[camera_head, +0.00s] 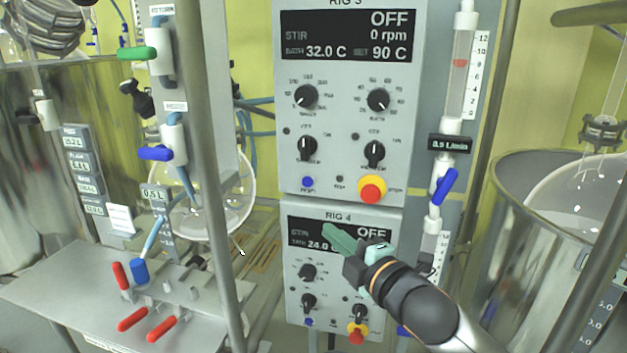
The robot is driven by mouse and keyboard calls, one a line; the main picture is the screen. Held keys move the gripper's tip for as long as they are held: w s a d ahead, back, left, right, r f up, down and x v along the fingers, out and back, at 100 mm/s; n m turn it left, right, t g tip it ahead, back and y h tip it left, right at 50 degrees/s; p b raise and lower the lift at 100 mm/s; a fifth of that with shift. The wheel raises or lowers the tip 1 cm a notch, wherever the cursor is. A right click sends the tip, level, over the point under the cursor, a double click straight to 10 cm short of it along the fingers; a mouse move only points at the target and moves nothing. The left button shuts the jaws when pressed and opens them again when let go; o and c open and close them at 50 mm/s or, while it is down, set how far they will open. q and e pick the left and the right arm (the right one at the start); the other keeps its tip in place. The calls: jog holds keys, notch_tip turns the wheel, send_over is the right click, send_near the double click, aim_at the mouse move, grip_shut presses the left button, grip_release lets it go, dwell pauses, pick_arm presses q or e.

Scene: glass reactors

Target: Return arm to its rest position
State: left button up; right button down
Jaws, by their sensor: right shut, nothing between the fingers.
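My right gripper (343,238) is in front of the lower control box, labelled RIG 4 (297,272). Its green fingers are closed together and empty, pointing up and to the left. The gripper and its black and orange arm cover part of the RIG 4 display and some of its right side. I cannot tell whether the fingers touch the panel. My left gripper is not in the picture.
The RIG 3 box (340,180) above shows OFF, with knobs and a red and yellow stop button (371,189). A flow tube (459,75) stands beside it. A steel vessel (515,220) is at right. A metal post (212,180) and red-handled valves (133,318) are at left.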

jog(key=s+d+f+m+g+h+p, duration=0.1)
jog(key=s+d+f+m+p, duration=0.1)
jog(key=s+f+m, duration=0.6)
jog(key=s+d+f+m+g+h+p, duration=0.2)
jog(key=f+m, duration=0.1)
jog(key=f, duration=1)
jog(key=s+d+f+m+g+h+p, duration=0.1)
jog(key=s+d+f+m, duration=0.2)
jog(key=s+f, duration=0.3)
jog(key=s+d+f+m+g+h+p, duration=0.1)
jog(key=s+f+m, duration=0.4)
jog(key=s, duration=0.7)
notch_tip(320, 180, down, 2)
jog(key=d+g, duration=0.1)
jog(key=d, duration=0.1)
jog(key=shift+s+d+f+m+h, duration=0.15)
jog(key=shift+s+d+m+h, duration=0.15)
jog(key=shift+s+m+h, duration=0.1)
jog(key=c, duration=1.6)
grip_release()
